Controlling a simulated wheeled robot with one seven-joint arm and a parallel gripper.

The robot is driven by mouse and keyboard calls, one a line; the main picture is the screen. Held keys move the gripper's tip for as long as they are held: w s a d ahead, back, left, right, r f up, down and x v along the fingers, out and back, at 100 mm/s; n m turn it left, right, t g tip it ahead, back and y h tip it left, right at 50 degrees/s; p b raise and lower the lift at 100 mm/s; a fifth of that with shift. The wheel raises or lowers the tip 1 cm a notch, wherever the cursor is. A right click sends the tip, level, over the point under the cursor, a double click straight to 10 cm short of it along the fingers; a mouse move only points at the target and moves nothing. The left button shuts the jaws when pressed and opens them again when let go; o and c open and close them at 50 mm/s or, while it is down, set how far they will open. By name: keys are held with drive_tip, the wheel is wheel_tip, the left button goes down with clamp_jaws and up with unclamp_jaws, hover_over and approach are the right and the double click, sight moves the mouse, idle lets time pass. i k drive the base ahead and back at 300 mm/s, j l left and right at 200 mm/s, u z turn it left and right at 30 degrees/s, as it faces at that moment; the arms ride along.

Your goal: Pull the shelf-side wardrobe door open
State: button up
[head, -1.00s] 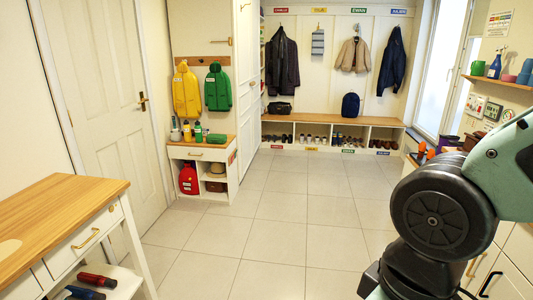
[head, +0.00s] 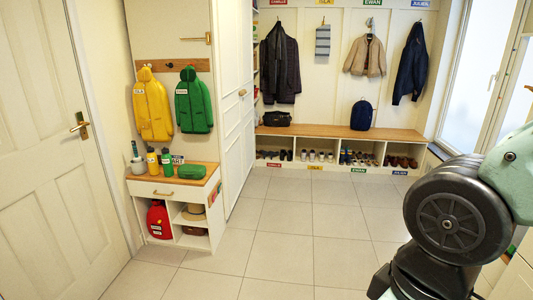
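The tall white panelled wardrobe (head: 233,140) stands left of centre in the head view, seen at a steep angle. Its front looks shut. A small gold handle (head: 242,92) shows on the front, at about mid-height. I cannot clearly make out the line between its doors. Narrow shelves (head: 256,65) show just beyond its far edge. My gripper is outside the view; only links of my arm show at the right, well apart from the wardrobe.
A low cubby cabinet (head: 165,188) stands in front of the wardrobe's near side, below yellow (head: 153,105) and green (head: 194,102) coats. A shoe bench (head: 340,132) lines the back wall. A closed door (head: 50,140) is at left. The tiled floor (head: 290,225) is clear.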

sight(224, 14)
drive_tip(key=i, duration=0.95)
drive_tip(key=i+u, duration=0.1)
drive_tip(key=i, duration=0.9)
drive_tip(key=i+l, duration=0.15)
drive_tip(key=i, duration=0.8)
drive_tip(key=i+l, duration=0.1)
drive_tip(key=i, duration=0.85)
drive_tip(key=i+u, duration=0.3)
drive_tip(key=i+l+u, duration=0.55)
drive_tip(key=i, duration=0.2)
